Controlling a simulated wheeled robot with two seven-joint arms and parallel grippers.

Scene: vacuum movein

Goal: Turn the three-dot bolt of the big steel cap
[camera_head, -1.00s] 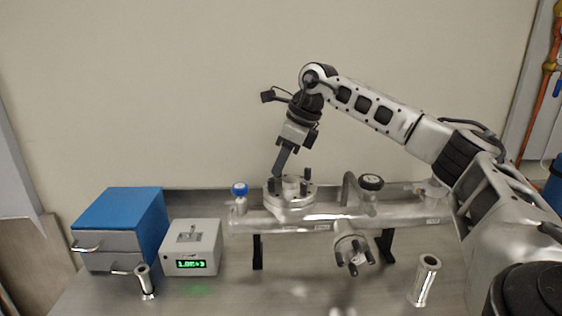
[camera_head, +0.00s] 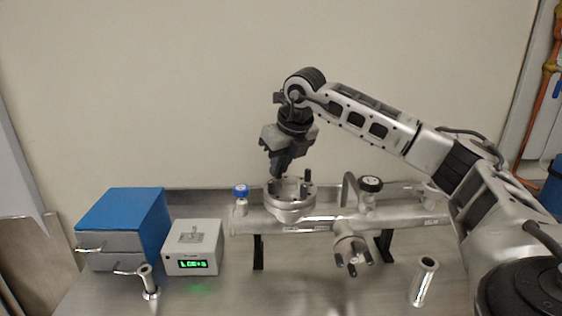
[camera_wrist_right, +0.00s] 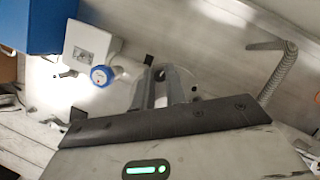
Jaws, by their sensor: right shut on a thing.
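The big steel cap (camera_head: 291,209) sits on top of the horizontal steel pipe, left of its middle. One dark bolt (camera_head: 308,176) stands up at its back right. My right gripper (camera_head: 280,172) reaches down from above onto the cap's back left side. It is shut on a bolt of the cap, mostly hidden by the fingers. In the right wrist view, the closed fingers (camera_wrist_right: 160,92) point at the round steel cap. The dot marks are too small to read. My left gripper is not in view.
The pipe (camera_head: 325,222) carries a blue-topped valve (camera_head: 240,190), a black knob (camera_head: 371,184) and a lower flange with dark bolts (camera_head: 350,250). A grey box with green digits (camera_head: 193,250) and blue-topped drawers (camera_head: 122,215) stand left. A steel tube (camera_head: 424,280) stands front right.

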